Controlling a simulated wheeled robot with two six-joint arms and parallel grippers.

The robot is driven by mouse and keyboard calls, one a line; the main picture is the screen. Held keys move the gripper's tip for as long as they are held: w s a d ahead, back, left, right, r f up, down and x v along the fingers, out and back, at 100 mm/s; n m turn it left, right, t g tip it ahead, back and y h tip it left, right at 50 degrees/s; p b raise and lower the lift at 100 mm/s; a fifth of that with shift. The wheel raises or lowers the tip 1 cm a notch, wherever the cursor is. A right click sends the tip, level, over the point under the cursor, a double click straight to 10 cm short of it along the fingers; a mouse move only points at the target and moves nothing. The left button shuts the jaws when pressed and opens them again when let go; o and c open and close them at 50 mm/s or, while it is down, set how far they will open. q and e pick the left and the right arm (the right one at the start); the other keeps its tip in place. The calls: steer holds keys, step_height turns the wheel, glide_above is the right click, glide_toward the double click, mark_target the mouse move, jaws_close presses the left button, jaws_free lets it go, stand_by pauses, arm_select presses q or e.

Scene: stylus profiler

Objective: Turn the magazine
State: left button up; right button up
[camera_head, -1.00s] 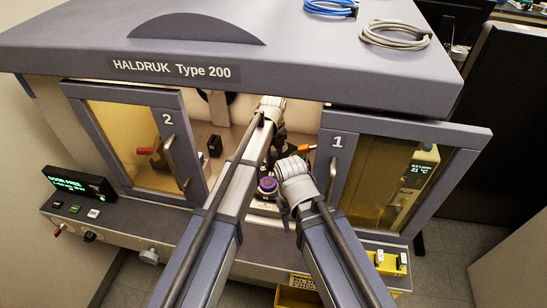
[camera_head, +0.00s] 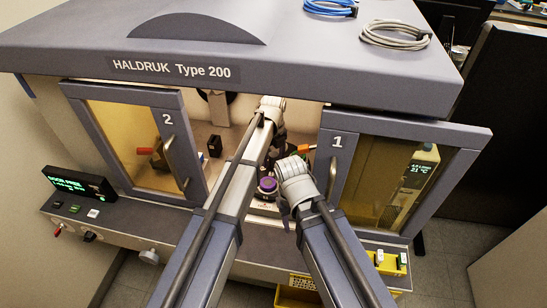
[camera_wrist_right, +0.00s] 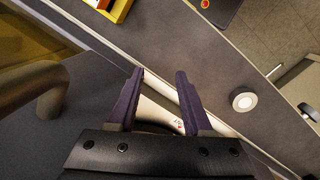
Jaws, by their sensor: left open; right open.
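A round, dark part with a purple top (camera_head: 267,184) sits inside the machine's open front in the head view; it may be the magazine, but my arms hide much of it. My left gripper (camera_head: 272,153) reaches into the opening just behind and above this part; its fingers are mostly hidden by the wrist. My right gripper (camera_head: 287,216) is lower, just right of and in front of the part, pointing down. In the right wrist view its two purple fingers (camera_wrist_right: 160,103) are apart, with nothing held between them. A white surface with a small red mark shows beyond them.
Door 2 (camera_head: 171,118) stands left of the opening and door 1 (camera_head: 337,141) right of it, close to my right wrist. The machine's roof (camera_head: 300,72) overhangs my left wrist. A yellow bin (camera_head: 297,297) is below the front ledge.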

arm_select(q)
step_height(320, 180, up, 8)
steer(key=p, duration=0.8)
steer(key=shift+f, duration=0.1)
